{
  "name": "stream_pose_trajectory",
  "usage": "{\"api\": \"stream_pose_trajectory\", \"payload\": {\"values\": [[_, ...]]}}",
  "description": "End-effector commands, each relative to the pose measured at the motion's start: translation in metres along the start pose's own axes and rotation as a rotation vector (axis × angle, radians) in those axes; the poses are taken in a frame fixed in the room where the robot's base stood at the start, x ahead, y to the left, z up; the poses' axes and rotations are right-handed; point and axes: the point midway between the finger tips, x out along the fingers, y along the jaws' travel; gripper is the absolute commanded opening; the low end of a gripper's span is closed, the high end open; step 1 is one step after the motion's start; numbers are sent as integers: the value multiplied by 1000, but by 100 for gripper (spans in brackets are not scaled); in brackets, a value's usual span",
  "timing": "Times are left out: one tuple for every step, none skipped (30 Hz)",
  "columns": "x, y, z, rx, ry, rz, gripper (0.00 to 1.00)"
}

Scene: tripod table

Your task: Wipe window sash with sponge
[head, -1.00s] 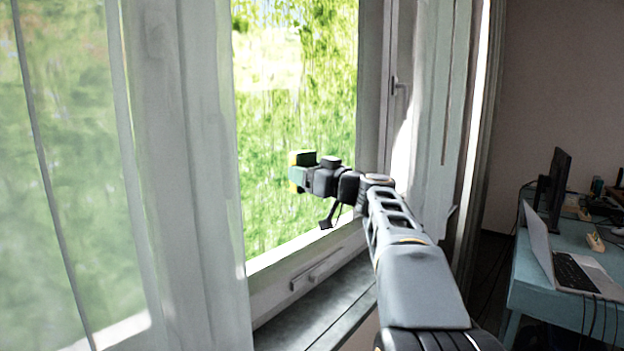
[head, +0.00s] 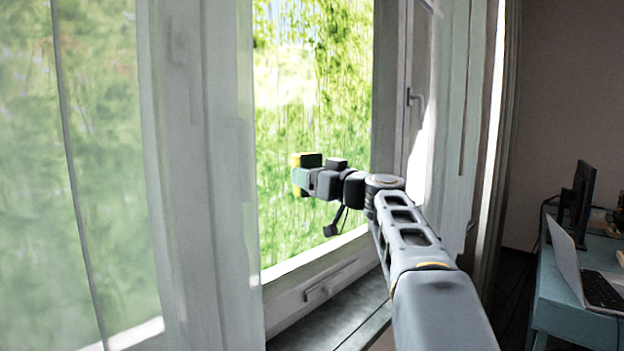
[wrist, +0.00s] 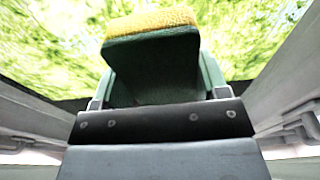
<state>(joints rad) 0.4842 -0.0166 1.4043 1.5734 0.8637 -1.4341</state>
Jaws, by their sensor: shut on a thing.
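A sponge, green with a yellow face, is held in my gripper; it shows in the head view (head: 301,175) and large in the wrist view (wrist: 152,62). My gripper (head: 312,180) is shut on it, in front of the window opening. The window sash (head: 318,282) is a pale frame with a handle on its lower rail; its side stile stands left of my gripper. The sponge is level with the grass seen through the window, above the lower rail. I cannot tell if it touches the sash.
A dark sill (head: 345,312) runs below the window. A window handle (head: 412,97) is on the right frame. A blue desk (head: 575,290) with a laptop (head: 590,280) and a monitor stands at right.

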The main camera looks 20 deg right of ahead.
Motion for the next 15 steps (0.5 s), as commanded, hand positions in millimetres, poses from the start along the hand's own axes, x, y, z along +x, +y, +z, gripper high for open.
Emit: {"api": "stream_pose_trajectory", "payload": {"values": [[1, 0, -7, -1, 2, -1, 49], [2, 0, -10, -1, 2, -1, 49], [2, 0, -12, -1, 2, -1, 49], [3, 0, -13, -1, 2, -1, 49], [3, 0, -13, 0, 2, -1, 49], [3, 2, -13, 1, 2, 0, 49], [3, 3, -12, 1, 2, 0, 49], [3, 6, -12, 2, 2, 1, 49], [3, 9, -12, 1, 2, 1, 49], [2, 12, -12, 1, 3, 2, 49], [2, 14, -11, 1, 2, 2, 49], [2, 18, -11, 1, 2, 2, 49], [2, 20, -11, 0, 2, 1, 49], [2, 23, -12, 0, 2, 1, 49], [2, 26, -12, 0, 2, 2, 49]]}}
